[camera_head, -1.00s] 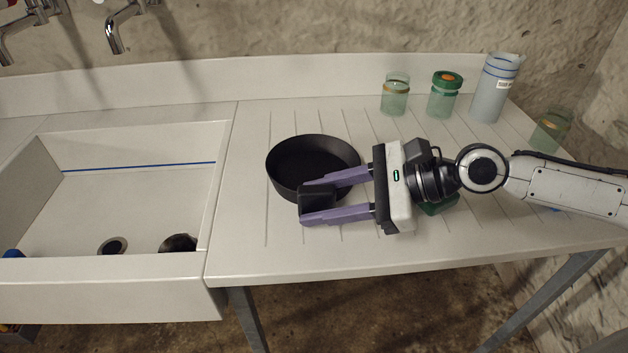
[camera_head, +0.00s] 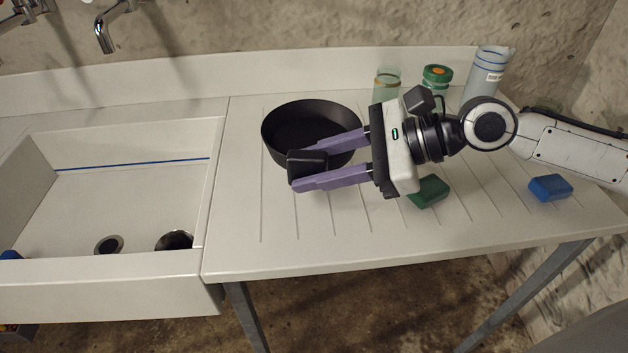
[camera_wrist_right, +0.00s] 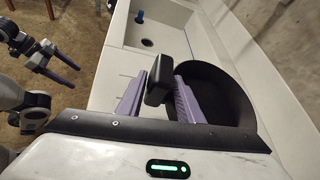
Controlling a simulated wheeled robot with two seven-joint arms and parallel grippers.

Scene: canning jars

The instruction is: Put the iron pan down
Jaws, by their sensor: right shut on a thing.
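The black iron pan (camera_head: 300,122) is upright over the ridged drainboard, right of the sink, in the head view. My right gripper (camera_head: 292,172) is shut on the pan's short, thick black handle, with one purple finger on each side. The wrist view shows the handle (camera_wrist_right: 158,82) between the fingers and the dark pan (camera_wrist_right: 228,92) beyond. The pan looks held above the counter, but its underside is hidden and I cannot tell the gap. My left gripper (camera_wrist_right: 66,68) is at the left of the wrist view, away from the pan, fingers apart and empty.
The drainboard (camera_head: 290,235) is clear in front of the pan. A green block (camera_head: 428,191) and a blue block (camera_head: 550,187) lie to the right. Glass jars (camera_head: 387,82) and a tall container (camera_head: 488,72) stand behind my right arm. The sink (camera_head: 120,200) is left.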

